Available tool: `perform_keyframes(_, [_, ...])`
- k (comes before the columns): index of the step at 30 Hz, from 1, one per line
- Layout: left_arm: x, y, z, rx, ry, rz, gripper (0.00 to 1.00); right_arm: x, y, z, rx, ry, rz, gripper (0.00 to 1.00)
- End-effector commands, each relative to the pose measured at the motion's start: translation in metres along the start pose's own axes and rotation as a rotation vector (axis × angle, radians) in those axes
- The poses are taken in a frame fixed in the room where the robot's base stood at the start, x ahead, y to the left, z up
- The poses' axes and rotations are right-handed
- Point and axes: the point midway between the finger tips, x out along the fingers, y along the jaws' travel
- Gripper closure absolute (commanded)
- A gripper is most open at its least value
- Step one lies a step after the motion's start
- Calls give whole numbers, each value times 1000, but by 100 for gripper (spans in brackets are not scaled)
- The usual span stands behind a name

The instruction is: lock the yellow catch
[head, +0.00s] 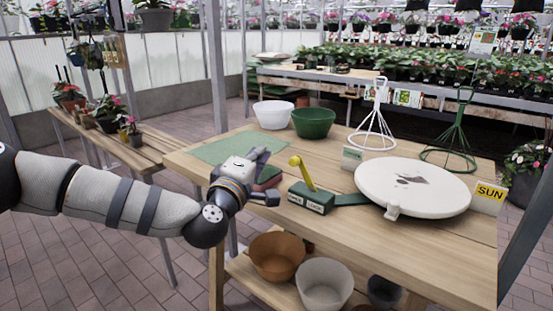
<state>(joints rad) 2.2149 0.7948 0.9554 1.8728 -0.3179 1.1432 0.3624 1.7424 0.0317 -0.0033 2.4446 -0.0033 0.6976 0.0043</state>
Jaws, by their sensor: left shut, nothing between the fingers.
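The yellow catch (302,174) is a short lever with a round knob at its top. It rises from a dark green box (313,199) on the wooden table and leans up and to the left. The box has two small labels on its front, too small to read surely. A green bar (351,199) runs from the box toward a round white disc (412,187). My right gripper is out of view.
A green mat (226,149) and a reddish block (268,176) lie near my left gripper. White (273,114) and green (313,122) bowls and a white wire stand (373,124) are behind. A SUN sign (489,195) stands right. The table's front right is clear.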

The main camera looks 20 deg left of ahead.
Motion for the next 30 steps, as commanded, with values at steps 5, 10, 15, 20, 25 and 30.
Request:
perform_keyframes(5, [20,0,13,0,-7,-2,100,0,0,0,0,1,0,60])
perform_keyframes(10, [13,1,32,-1,-3,1,100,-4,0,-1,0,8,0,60])
perform_keyframes(15, [10,0,38,1,-1,0,100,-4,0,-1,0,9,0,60])
perform_keyframes(20, [10,0,38,1,-1,0,100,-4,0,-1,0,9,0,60])
perform_keyframes(25, [11,0,38,4,-1,1,100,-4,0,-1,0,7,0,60])
perform_keyframes(30, [19,1,39,37,0,14,100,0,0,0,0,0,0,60])
